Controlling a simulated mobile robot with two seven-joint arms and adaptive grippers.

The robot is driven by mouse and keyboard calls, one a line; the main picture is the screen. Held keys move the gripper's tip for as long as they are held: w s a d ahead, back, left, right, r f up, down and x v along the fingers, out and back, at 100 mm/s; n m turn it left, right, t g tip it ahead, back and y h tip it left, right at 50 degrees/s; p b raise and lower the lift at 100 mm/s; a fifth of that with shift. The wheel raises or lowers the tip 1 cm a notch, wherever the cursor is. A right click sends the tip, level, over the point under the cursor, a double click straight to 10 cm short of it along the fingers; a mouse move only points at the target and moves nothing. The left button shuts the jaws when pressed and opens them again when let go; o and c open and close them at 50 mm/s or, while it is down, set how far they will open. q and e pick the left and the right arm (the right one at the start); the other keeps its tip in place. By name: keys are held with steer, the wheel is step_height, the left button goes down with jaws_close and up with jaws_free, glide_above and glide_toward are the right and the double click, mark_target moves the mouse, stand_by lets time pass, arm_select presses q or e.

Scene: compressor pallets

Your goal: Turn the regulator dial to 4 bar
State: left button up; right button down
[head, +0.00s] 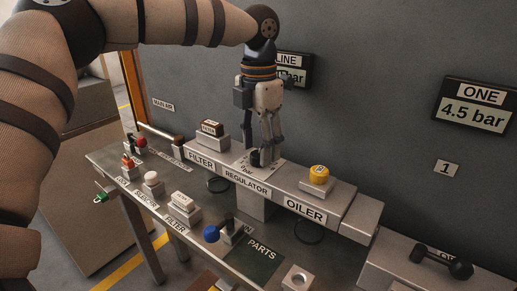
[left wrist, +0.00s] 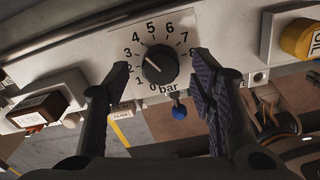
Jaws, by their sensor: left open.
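The regulator dial (left wrist: 160,65) is a black round knob on a white scale plate marked 0 to 8 bar. Its white pointer line points up and left, at about the 3. In the head view the dial (head: 255,158) sits on the grey block labelled REGULATOR, partly hidden by my gripper. My left gripper (head: 266,155) points down over it. In the left wrist view the left gripper's fingers (left wrist: 155,90) are open, one on each side of the dial, with gaps showing between them and the knob. My right gripper is not in view.
The LINE display (head: 294,70) is partly hidden behind my gripper. The ONE display (head: 479,106) reads 4.5 bar. A yellow-capped oiler (head: 319,175) stands right of the dial and a dark filter piece (head: 211,129) left. A blue-knobbed lever (head: 212,233) stands in front.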

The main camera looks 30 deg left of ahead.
arm_select(q)
step_height(320, 180, up, 11)
steer(key=shift+f, duration=0.15)
steer(key=shift+f, duration=0.1)
